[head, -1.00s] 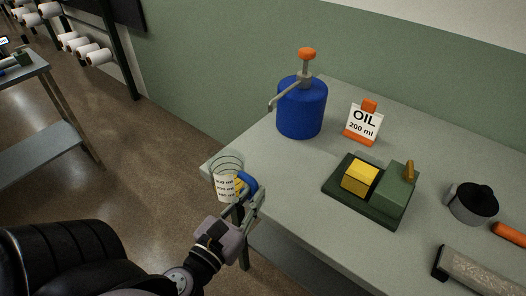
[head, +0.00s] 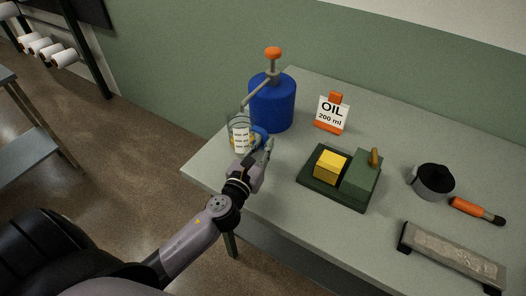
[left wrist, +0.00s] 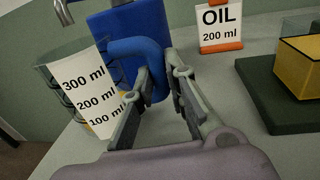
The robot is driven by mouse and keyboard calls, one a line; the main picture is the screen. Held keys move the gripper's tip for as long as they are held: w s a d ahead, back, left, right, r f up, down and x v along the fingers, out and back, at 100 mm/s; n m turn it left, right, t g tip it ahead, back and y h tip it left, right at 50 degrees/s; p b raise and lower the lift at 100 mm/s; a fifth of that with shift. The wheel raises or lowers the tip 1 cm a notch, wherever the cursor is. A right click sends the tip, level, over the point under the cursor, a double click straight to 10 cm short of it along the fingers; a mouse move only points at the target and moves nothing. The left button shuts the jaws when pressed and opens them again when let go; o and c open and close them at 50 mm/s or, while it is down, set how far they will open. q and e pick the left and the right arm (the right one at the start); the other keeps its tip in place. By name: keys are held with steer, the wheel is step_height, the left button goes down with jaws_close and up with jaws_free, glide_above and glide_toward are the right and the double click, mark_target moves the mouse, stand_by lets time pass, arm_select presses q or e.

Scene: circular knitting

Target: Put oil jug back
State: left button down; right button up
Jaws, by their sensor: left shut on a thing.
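The oil jug (head: 240,139) is a clear measuring jug with a white label and a blue handle. It is upright, just in front of the blue pump can (head: 272,105) and close to its spout. My left gripper (head: 266,150) is shut on the jug's blue handle. In the left wrist view, the jug's label (left wrist: 90,97) reads 300, 200 and 100 ml, and the fingers (left wrist: 152,100) stand on both sides of the handle. I cannot tell whether the jug's base touches the table. My right gripper is not in view.
An OIL 200 ml sign (head: 332,114) stands right of the can. A green block device with a yellow cube (head: 331,164) is at mid-table. A dark cup (head: 433,181), an orange-handled tool (head: 466,206) and a grey bar (head: 452,257) lie further right. The front-left tabletop (head: 214,172) is clear.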

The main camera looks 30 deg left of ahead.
arm_select(q)
step_height(320, 180, down, 3)
steer(key=shift+r+b, duration=0.1)
steer(key=shift+b, duration=0.45)
steer(key=shift+f, duration=0.3)
steer(key=c, duration=1.6)
jaws_free()
steer(key=shift+s, duration=0.1)
steer(key=shift+r, duration=0.15)
